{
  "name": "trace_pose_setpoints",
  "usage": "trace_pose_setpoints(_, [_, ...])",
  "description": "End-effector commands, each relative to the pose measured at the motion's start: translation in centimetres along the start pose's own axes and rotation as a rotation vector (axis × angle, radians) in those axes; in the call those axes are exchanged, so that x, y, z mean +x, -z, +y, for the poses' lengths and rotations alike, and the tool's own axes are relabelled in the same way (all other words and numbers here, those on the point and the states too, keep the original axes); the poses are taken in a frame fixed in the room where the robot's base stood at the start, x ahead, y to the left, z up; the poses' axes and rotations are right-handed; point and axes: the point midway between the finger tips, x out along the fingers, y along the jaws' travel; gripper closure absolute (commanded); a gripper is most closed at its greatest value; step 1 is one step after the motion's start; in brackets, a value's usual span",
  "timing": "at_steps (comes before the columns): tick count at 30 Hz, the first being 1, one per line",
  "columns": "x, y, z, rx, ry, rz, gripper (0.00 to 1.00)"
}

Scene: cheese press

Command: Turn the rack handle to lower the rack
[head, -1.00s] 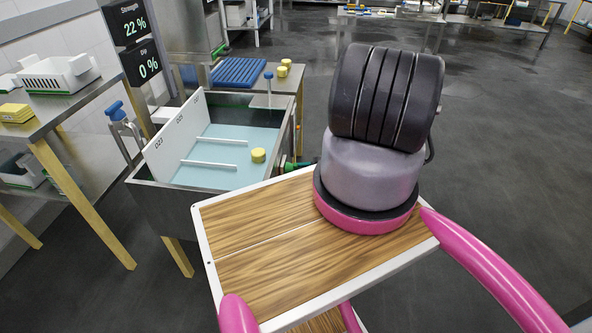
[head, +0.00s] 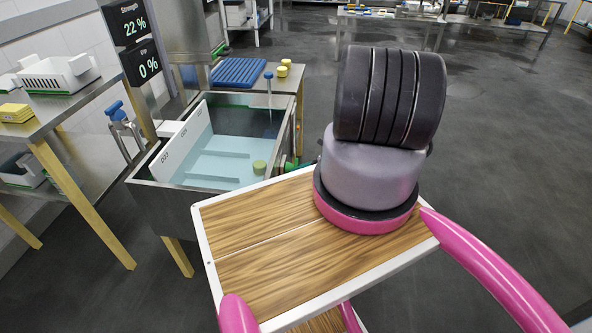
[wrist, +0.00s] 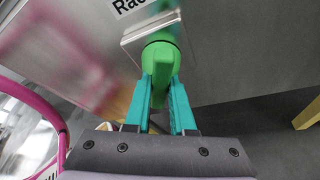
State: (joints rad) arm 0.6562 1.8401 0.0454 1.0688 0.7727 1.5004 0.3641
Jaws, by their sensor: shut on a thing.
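The rack handle (wrist: 160,58) is a green knob on the metal tank wall, under a label starting "Rac" in the wrist view. My gripper (wrist: 163,84) has its teal fingers on both sides of the handle, shut on it. In the head view only a bit of green (head: 291,164) shows at the tank's right side, and my arm hides the rest. The rack's white labelled panel (head: 186,145) stands low in the tank (head: 172,199). The rack's bars look submerged in the pale blue liquid (head: 228,147). A greenish-yellow round piece (head: 259,167) lies in the liquid.
A metal table with a blue ribbed mat (head: 238,72) and yellow pieces (head: 283,70) stands behind the tank. A side table with a white basket (head: 58,76) is at left. Screens (head: 125,22) read "Strength 22 %" and "Dry 0 %". Floor at right is clear.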

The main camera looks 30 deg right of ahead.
Motion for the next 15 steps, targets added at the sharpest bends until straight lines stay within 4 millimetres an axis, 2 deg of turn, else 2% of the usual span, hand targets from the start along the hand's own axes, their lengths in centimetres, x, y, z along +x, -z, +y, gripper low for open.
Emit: trace_pose_setpoints(15, [-0.03,0.10,-0.07,0.429,-0.176,-0.001,1.00])
